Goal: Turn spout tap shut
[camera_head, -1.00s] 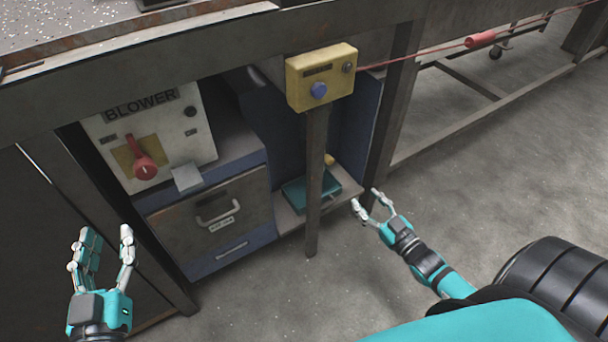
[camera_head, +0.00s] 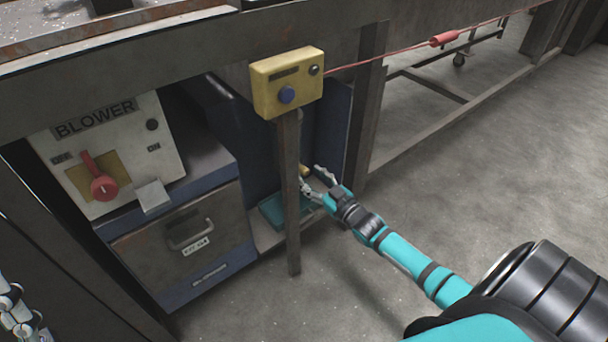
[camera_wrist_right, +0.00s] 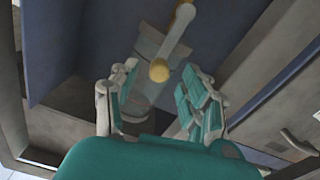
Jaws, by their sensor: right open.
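The tap is inside the blue recess under the bench. In the right wrist view its grey lever (camera_wrist_right: 175,38) runs from a brass top to a round brass end, above a grey body. In the head view only a small brass part (camera_head: 305,171) shows behind the post, partly hidden by my fingers. My right gripper (camera_head: 312,181) is open at the recess mouth. In the wrist view its fingers (camera_wrist_right: 160,100) stand either side of the tap's line, with the brass end just beyond them, apparently untouched. My left gripper (camera_head: 17,312) is cut off at the left edge.
A metal post (camera_head: 291,200) carrying a yellow button box (camera_head: 287,82) stands before the recess. A teal tray (camera_head: 272,212) lies on the recess floor. The blower panel (camera_head: 110,150) and a drawer (camera_head: 185,235) are left. Open floor lies right.

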